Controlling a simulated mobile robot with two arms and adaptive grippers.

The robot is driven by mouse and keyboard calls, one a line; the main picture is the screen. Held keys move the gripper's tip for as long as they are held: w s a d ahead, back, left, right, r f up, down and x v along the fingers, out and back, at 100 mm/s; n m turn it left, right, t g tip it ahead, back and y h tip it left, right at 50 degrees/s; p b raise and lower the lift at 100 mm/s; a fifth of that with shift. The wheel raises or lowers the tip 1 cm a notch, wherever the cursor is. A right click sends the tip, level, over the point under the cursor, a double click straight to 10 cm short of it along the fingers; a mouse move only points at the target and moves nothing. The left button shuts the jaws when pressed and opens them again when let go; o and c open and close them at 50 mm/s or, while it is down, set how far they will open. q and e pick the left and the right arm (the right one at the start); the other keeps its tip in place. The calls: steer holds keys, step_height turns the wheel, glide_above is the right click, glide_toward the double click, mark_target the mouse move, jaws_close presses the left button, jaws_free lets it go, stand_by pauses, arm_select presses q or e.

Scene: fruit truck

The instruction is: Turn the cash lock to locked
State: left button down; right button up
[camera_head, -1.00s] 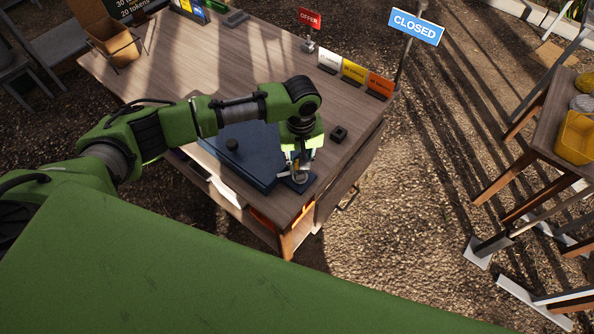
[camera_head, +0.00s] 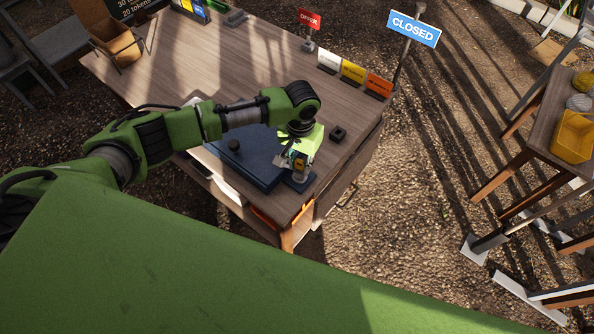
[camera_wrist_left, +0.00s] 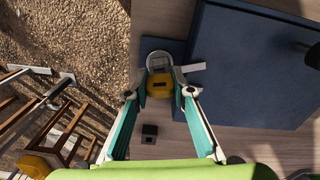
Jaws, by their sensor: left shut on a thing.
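The cash lock (camera_wrist_left: 159,84) has a yellow body and a pale grey shackle, and it stands on a small dark blue plate (camera_wrist_left: 176,47) next to the navy cash box (camera_wrist_left: 245,65). In the head view the cash box (camera_head: 255,165) lies at the table's near right corner. My left gripper (camera_wrist_left: 161,92) is shut on the lock's yellow body, with one finger on each side. In the head view my left gripper (camera_head: 298,162) points down over the plate and hides part of the lock. My right gripper is not in view.
A small dark block (camera_head: 338,134) stands on the table (camera_head: 240,65) close to my gripper. White, yellow and orange cards (camera_head: 353,71) line the right edge, with a CLOSED sign (camera_head: 414,29) behind. The table's middle is clear.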

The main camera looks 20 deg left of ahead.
arm_select(q)
steer(key=shift+s+m, duration=0.1)
steer(key=shift+m, duration=1.1)
steer(key=shift+m+p, duration=0.3)
steer(key=shift+p, duration=0.15)
steer(key=shift+f+m, duration=0.1)
steer(key=shift+m, duration=0.3)
steer(key=c, duration=1.7)
jaws_free()
steer(key=shift+r, duration=0.2)
